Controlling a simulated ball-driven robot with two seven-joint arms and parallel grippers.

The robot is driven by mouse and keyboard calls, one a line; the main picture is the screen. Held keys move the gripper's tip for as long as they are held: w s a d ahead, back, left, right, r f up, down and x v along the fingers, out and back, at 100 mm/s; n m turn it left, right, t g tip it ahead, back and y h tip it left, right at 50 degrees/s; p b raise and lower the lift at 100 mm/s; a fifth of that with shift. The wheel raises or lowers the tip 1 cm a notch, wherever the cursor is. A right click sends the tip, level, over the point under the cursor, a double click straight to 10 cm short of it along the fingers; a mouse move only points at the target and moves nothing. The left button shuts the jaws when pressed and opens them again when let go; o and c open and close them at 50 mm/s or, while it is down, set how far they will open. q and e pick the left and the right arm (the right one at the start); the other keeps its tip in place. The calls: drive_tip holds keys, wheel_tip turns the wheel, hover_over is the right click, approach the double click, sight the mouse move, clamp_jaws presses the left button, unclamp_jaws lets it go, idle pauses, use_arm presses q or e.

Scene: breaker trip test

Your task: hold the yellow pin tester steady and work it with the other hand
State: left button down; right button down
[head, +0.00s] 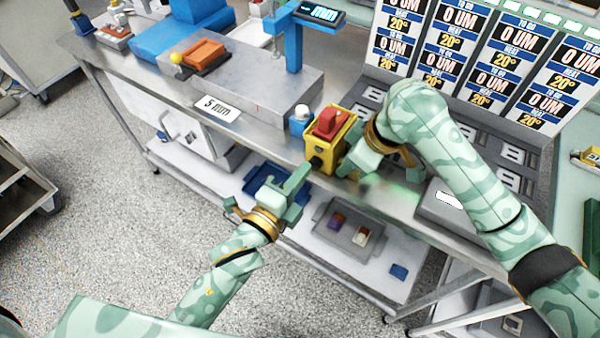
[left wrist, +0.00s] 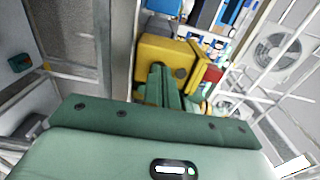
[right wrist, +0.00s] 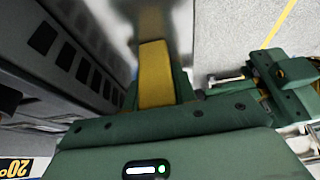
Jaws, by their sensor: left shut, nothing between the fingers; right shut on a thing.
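The yellow pin tester (head: 323,158) is a yellow box with a red top (head: 329,122). It stands upright at the front edge of the metal bench. My right gripper (head: 350,158) is at its right side, shut on it; in the right wrist view a yellow part of the tester (right wrist: 155,75) shows between the fingers. My left gripper (head: 298,180) is shut and empty, in front of and below the tester, off the bench edge. In the left wrist view the shut fingers (left wrist: 162,80) overlap the tester (left wrist: 158,50) in the picture; I cannot tell whether they touch it.
A blue and white item (head: 300,118) stands just left of the tester, beside a grey block (head: 258,95) with a "5 mm" label. A panel of displays (head: 490,60) stands behind. A lower shelf (head: 375,255) holds a blue tray and a grey tray.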

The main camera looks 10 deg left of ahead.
use_arm(q)
drive_tip(key=shift+w, duration=0.1)
drive_tip(key=shift+x, duration=0.9)
use_arm(e)
drive_tip(key=shift+a, duration=0.1)
use_arm(q)
drive_tip(key=shift+d, duration=0.1)
use_arm(e)
drive_tip(key=shift+s+a, duration=0.1)
drive_tip(key=shift+s, duration=0.05)
drive_tip(key=shift+d, duration=0.2)
use_arm(q)
drive_tip(key=v, duration=1.4)
use_arm(e)
drive_tip(key=c, duration=1)
unclamp_jaws()
drive_tip(key=shift+c, duration=0.2)
drive_tip(key=shift+r, duration=0.15)
